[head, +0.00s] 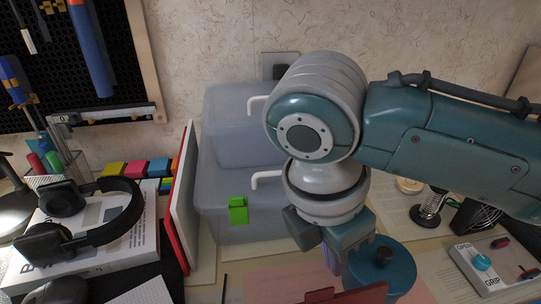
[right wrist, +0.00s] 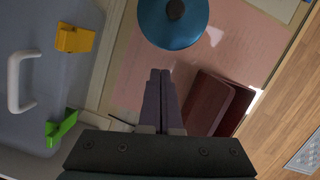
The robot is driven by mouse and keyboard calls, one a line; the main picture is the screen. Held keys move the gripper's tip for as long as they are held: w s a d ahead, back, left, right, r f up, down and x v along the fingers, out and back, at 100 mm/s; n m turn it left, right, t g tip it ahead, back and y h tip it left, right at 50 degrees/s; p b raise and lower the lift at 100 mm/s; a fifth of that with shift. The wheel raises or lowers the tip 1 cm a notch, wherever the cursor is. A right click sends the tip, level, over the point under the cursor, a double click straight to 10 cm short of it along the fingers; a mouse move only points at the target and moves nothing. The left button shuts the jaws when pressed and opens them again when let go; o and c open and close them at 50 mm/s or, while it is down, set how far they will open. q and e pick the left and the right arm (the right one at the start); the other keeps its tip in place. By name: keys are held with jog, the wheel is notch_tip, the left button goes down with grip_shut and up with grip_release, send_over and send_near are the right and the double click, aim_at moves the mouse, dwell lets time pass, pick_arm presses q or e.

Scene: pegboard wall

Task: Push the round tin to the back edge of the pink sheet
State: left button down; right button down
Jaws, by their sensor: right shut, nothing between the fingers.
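The round tin (head: 398,265) is blue with a dark knob on its lid. It stands on the pink sheet (head: 262,284), just right of my right gripper (head: 334,268) in the head view, partly hidden behind it. In the right wrist view the tin (right wrist: 190,32) is at the top, over the pink sheet (right wrist: 240,52). My right gripper (right wrist: 160,74) is shut and empty, its fingertips pointing towards the tin. A gap shows between them in that picture; I cannot tell the height difference. My left gripper is not in view.
A dark red folded case (right wrist: 210,102) lies on the sheet beside my fingers. A translucent bin (head: 240,140) with a green clip (head: 238,210) stands behind left. A control box (head: 495,268) is at right.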

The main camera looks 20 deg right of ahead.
aim_at(354, 267)
jog(key=b+x, duration=0.2)
jog(key=x, duration=0.7)
jog(key=shift+s+b, duration=0.1)
jog(key=shift+b, duration=0.3)
jog(key=d+p, duration=0.1)
jog(key=d, duration=0.1)
jog(key=shift+d+r+p, duration=0.25)
jog(key=shift+p, duration=0.1)
jog(key=shift+d+f, duration=0.2)
jog(key=shift+d, duration=0.1)
jog(key=shift+r, duration=0.15)
